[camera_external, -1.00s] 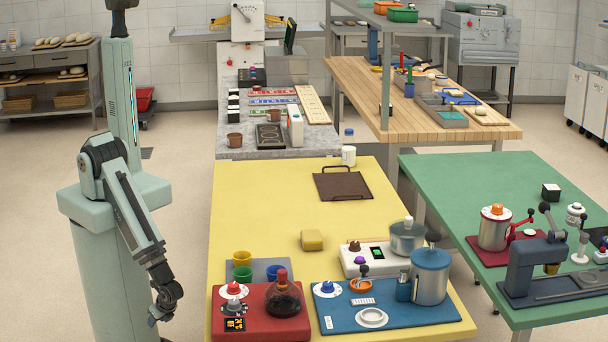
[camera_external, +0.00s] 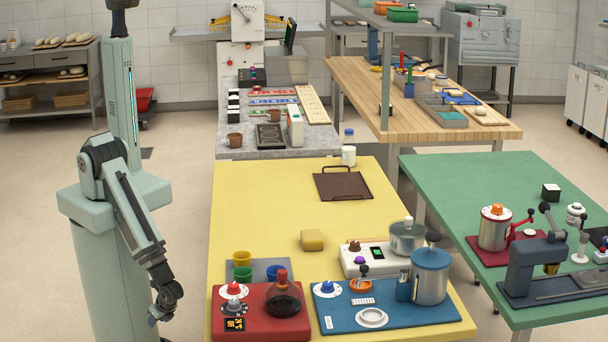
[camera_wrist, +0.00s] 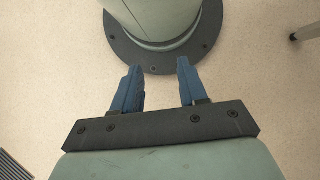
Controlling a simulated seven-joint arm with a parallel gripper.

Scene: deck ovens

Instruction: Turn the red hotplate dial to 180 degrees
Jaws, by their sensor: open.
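The red hotplate (camera_external: 260,326) sits at the near left corner of the yellow table. A dial with a red cap and white skirt (camera_external: 234,289) is at its back left; its angle is too small to read. Just in front of it is a grey, dark-edged round part (camera_external: 238,308), then a small black display with orange marks (camera_external: 234,324). A glass flask with a red top (camera_external: 283,302) stands on the right of the hotplate. My gripper (camera_external: 158,312) hangs left of the table, apart from the hotplate. In the wrist view its blue fingers (camera_wrist: 160,72) are open and empty.
A blue board (camera_external: 390,314) with a blue-capped dial (camera_external: 327,288) and a blue pot (camera_external: 431,277) lies to the right. Yellow, green and blue cups (camera_external: 242,258) stand behind the hotplate. The table's left edge (camera_external: 210,250) lies between my gripper and the hotplate.

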